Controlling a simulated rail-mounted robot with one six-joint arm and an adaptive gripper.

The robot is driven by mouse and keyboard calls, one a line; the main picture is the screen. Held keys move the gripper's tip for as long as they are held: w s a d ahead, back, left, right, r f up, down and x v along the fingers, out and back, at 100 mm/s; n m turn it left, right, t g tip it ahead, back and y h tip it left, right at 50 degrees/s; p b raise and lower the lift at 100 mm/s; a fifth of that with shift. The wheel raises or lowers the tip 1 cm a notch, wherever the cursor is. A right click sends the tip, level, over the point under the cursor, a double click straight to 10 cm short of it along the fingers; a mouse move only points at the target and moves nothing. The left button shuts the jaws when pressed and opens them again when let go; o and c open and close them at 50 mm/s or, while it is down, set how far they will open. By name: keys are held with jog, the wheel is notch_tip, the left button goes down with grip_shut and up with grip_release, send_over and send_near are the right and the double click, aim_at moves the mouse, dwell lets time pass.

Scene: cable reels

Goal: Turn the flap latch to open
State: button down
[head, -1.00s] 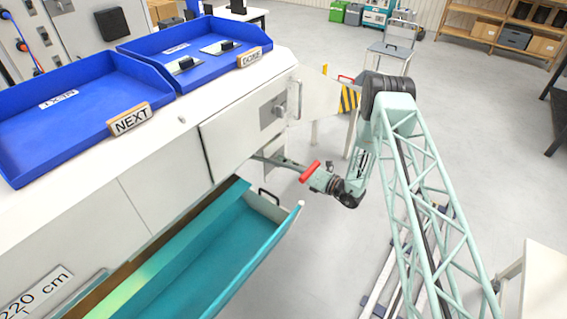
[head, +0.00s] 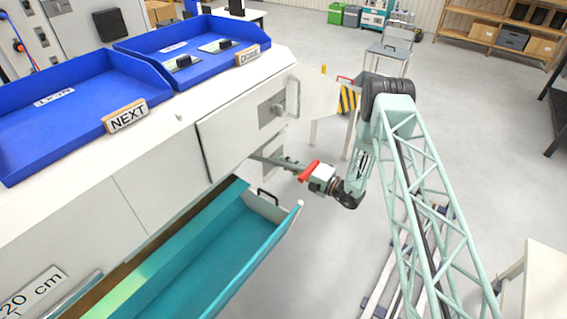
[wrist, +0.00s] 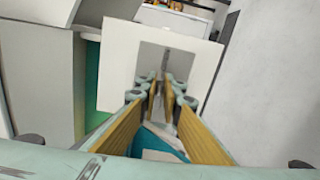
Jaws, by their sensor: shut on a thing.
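The flap latch shows in the wrist view as a thin grey lever (wrist: 165,62) inside a square grey recess. A white square plate (wrist: 118,65) surrounds the recess. My gripper (wrist: 165,88) points into the recess, its two yellow-brown fingers closed in on the lever. The exact contact is partly hidden by the fingertips. In the head view my gripper (head: 258,157) reaches left toward the machine, below the white front panel (head: 235,125). The latch itself is hidden there.
A teal open trough (head: 215,255) lies below and left of my gripper. A grey handle plate (head: 277,107) sits on the panel above. Blue trays (head: 60,140) stand on the machine top. Open grey floor (head: 300,255) lies to the right.

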jog(key=shift+m, duration=0.6)
jog(key=c, duration=2.8)
grip_release()
jog(key=shift+a, duration=0.1)
jog(key=shift+f, duration=0.1)
jog(key=shift+s, duration=0.1)
jog(key=shift+v, duration=6)
